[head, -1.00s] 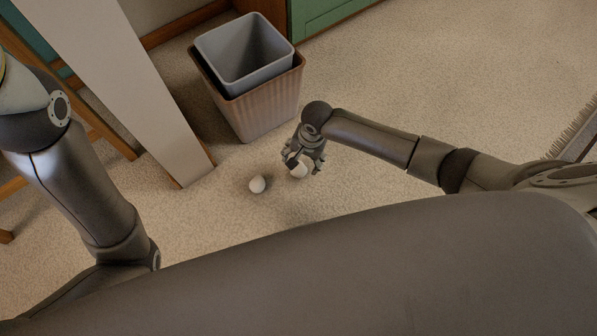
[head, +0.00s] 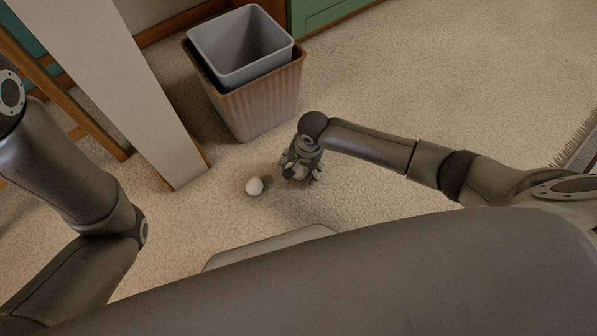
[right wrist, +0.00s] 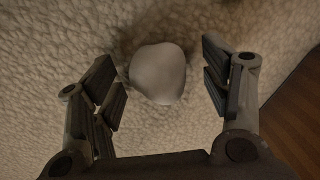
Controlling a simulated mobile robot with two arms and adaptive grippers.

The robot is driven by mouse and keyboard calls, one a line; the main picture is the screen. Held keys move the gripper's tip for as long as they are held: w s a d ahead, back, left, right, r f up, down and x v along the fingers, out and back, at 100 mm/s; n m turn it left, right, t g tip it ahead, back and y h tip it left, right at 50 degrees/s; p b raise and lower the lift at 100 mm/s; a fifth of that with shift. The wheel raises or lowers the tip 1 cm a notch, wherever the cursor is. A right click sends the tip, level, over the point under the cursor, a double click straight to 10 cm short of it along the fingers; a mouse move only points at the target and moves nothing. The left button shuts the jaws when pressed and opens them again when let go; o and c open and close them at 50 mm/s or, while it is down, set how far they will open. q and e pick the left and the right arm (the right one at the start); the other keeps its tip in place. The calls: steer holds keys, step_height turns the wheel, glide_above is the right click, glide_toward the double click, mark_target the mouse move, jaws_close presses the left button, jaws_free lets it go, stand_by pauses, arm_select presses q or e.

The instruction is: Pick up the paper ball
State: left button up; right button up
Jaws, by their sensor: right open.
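A white paper ball (right wrist: 158,73) lies on the carpet between the open fingers of my right gripper (right wrist: 160,90) in the right wrist view. Gaps show between the ball and the fingers. In the head view, my right gripper (head: 300,172) points down at the carpet and hides what is beneath it.
A grey bin (head: 240,50) sits inside a ribbed brown bin (head: 258,110) just behind my right gripper. A pale upright panel (head: 130,90) stands to the left. Open carpet (head: 420,90) lies to the right. A brown wooden surface (right wrist: 295,115) shows at the right wrist view's edge.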

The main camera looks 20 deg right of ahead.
steer(key=c, duration=0.7)
steer(key=shift+c, duration=0.2)
steer(key=shift+r, duration=0.1)
